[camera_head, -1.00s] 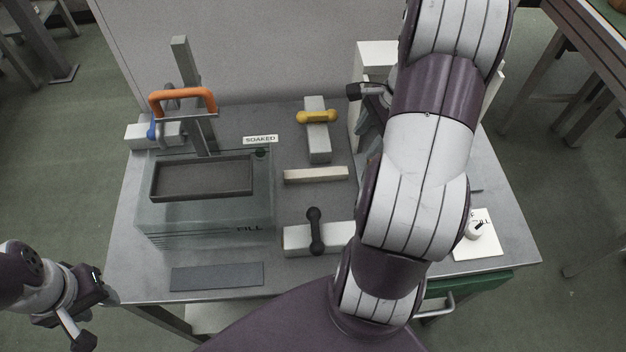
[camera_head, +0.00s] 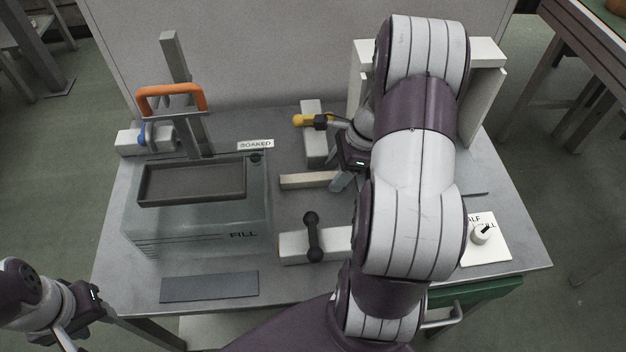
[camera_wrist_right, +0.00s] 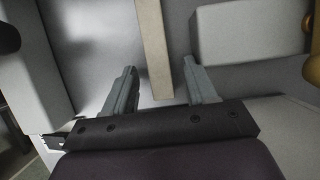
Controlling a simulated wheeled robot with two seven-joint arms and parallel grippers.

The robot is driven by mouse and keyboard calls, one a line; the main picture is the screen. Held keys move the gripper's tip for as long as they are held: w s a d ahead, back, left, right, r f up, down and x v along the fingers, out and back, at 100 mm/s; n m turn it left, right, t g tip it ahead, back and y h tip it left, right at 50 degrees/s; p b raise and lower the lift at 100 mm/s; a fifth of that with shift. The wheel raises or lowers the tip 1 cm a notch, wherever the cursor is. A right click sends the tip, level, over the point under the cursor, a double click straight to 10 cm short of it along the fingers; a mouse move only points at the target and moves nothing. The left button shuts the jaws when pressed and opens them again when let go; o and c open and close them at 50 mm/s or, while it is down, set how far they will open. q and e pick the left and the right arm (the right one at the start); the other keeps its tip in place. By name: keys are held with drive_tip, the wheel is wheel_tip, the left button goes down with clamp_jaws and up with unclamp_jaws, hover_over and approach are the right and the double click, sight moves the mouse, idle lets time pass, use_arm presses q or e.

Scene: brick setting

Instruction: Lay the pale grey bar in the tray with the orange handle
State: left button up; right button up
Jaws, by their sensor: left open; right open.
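The pale grey bar (camera_head: 308,181), slightly cream in this light, lies on the table right of the clear tank. In the right wrist view the bar (camera_wrist_right: 153,40) runs between my right gripper's two fingers, with gaps on both sides. My right gripper (camera_head: 338,180) is open at the bar's right end; its fingers (camera_wrist_right: 159,68) show in the wrist view. The dark shallow tray (camera_head: 190,201) sits at the top of the tank, its orange handle (camera_head: 172,90) raised behind it on a bracket. My left gripper (camera_head: 98,306) is open, off the table's front left corner.
The clear tank (camera_head: 190,235) fills the table's left side. Grey blocks with a yellow handle (camera_head: 303,120) and a black handle (camera_head: 312,238) lie behind and in front of the bar. A white stand (camera_head: 488,90) is at back right. A dark flat plate (camera_head: 208,287) lies in front.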

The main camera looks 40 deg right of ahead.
clamp_jaws()
